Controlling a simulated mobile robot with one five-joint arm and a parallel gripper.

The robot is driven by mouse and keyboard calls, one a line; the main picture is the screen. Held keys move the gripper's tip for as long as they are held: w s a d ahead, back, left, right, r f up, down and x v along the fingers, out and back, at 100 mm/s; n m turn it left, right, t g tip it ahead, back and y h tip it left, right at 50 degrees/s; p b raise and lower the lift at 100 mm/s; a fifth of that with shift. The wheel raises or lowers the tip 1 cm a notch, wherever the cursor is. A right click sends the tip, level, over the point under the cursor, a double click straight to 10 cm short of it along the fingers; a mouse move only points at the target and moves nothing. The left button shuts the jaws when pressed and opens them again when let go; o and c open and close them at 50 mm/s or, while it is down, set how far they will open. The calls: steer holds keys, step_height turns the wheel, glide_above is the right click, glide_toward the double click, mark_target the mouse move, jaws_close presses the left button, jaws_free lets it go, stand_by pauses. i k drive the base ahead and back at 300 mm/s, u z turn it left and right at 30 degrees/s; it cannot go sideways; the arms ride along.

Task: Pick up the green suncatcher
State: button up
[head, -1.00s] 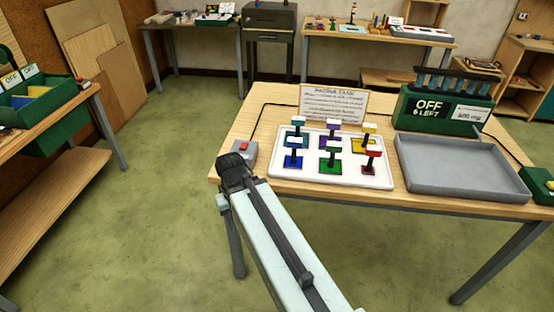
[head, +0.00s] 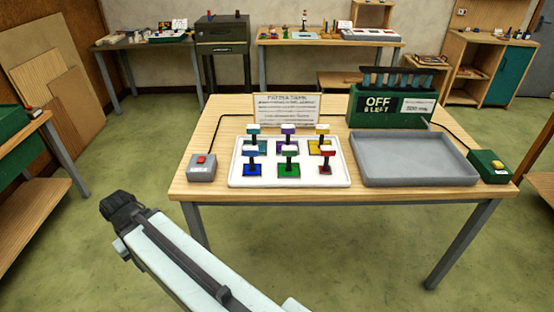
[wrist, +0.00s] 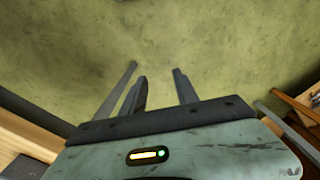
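The green suncatcher (head: 289,170) is a flat green square with a dark upright post and a white-topped grip. It stands in the front row, middle place, of a white tray (head: 237,181) on the wooden table. Blue, red, teal, purple and yellow pieces of the same kind stand around it. My arm reaches up at the lower left of the head view, short of the table, and my gripper's fingers cannot be made out there. In the wrist view my gripper (wrist: 159,76) has its two dark fingers apart, with only green floor between them.
A grey box with a red button (head: 201,168) sits left of the white tray. An empty grey tray (head: 415,162) lies to its right, beside a green box with a button (head: 489,167). A sign (head: 287,107) and a green "OFF" rack (head: 378,105) stand behind. Open floor lies in front.

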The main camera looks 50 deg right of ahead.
mark_target(289, 170)
steer(key=i, duration=0.9)
steer(key=z, duration=0.05)
